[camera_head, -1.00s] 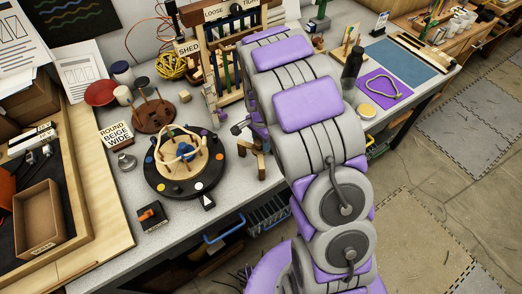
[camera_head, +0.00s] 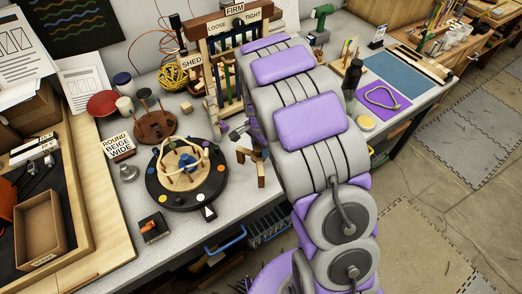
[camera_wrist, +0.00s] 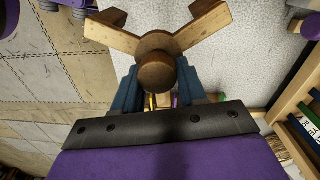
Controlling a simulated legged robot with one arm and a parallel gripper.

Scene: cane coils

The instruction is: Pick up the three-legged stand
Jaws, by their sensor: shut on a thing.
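The three-legged stand is wooden, with a round post and splayed legs. In the head view the stand (camera_head: 261,170) is partly hidden by my arm, near the table's front edge, right of the black round base. In the wrist view the stand's round post (camera_wrist: 157,72) sits between the blue fingers of my gripper (camera_wrist: 158,84), with two legs spreading beyond it. My gripper is shut on the post. I cannot tell whether the feet touch the table.
The black round base (camera_head: 186,178) with a cane coil on pegs stands close on the left. A wooden rack (camera_head: 238,70) with signs stands behind. Floor shows beyond the table's front edge.

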